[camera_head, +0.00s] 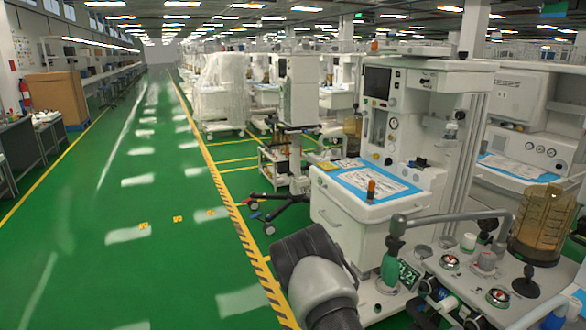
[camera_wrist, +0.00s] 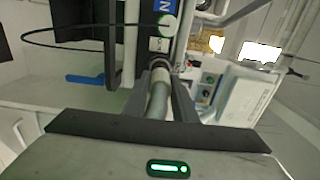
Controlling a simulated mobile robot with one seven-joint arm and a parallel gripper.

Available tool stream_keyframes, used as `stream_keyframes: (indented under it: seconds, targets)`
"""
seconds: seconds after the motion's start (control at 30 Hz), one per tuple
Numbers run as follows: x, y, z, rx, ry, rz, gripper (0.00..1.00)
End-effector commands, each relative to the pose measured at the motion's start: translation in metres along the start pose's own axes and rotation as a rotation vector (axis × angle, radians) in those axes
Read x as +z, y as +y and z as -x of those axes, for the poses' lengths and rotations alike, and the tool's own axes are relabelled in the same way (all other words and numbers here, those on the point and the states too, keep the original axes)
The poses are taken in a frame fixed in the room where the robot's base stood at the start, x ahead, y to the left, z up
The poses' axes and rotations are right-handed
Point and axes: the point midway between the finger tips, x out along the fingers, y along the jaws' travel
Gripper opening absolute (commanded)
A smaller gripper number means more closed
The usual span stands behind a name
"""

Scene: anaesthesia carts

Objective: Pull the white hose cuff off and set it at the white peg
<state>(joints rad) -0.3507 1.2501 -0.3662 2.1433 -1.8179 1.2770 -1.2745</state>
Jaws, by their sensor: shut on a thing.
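My gripper (camera_wrist: 158,78) shows in the wrist view, its two dark fingers on either side of a grey hose (camera_wrist: 157,102) with a pale white cuff (camera_wrist: 160,75) at its far end. The gripper is shut on the cuff. The cuff's far end lies against a dark fitting, and I cannot tell whether it is still seated there. In the head view my arm covers the bottom middle and the fingers cannot be made out. A short white upright cylinder (camera_head: 468,241) stands on the machine's side shelf; I cannot tell if it is the white peg.
The white anaesthesia cart (camera_head: 375,205) stands behind. In the wrist view a black cable (camera_wrist: 60,45) loops at left. Green floor at left is clear.

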Motion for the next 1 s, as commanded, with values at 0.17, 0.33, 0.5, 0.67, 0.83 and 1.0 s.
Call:
stream_keyframes:
  seconds: [0.17, 0.33, 0.5, 0.67, 0.83, 1.0]
  targets:
    - [0.0, 0.0, 0.008, 0.0, 0.0, 0.001, 0.0]
    - [0.0, 0.0, 0.014, 0.0, 0.0, 0.001, 0.0]
    - [-0.001, 0.0, 0.018, -0.001, 0.0, 0.001, 0.0]
    - [-0.001, 0.0, 0.018, -0.001, 0.0, 0.001, 0.0]
    - [0.001, -0.001, 0.019, -0.001, -0.002, 0.0, 0.0]
    - [0.027, -0.021, 0.036, -0.01, -0.038, -0.008, 0.0]
